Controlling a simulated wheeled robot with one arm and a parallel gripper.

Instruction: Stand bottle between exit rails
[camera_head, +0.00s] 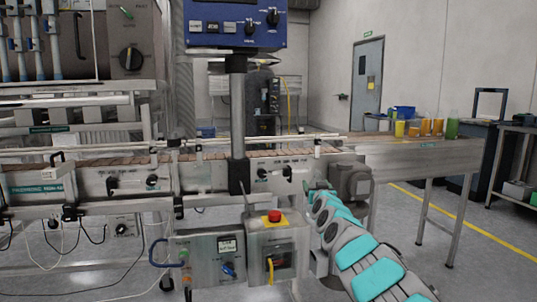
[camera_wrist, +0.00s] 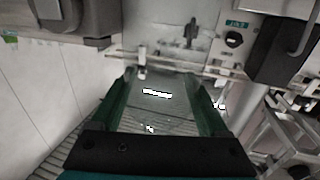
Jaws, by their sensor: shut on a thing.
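In the wrist view my gripper (camera_wrist: 160,80) has its two dark green fingers on either side of a clear, see-through bottle (camera_wrist: 157,108). The bottle shows mainly by its white glints, and its outline is hard to make out. Beyond the fingertips a thin guide rail (camera_wrist: 208,66) crosses the view. In the head view the pale rails (camera_head: 290,137) run along the conveyor (camera_head: 205,156) and end near the metal table at the right. My teal and grey arm reaches up from the lower right. I cannot make out the gripper or the bottle there.
A control box with a red emergency button (camera_head: 274,216) stands in front of the conveyor, left of my arm. A grey motor (camera_head: 351,182) hangs at the conveyor's right end. The metal table (camera_head: 400,150) carries several coloured containers (camera_head: 437,127) at its far end.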

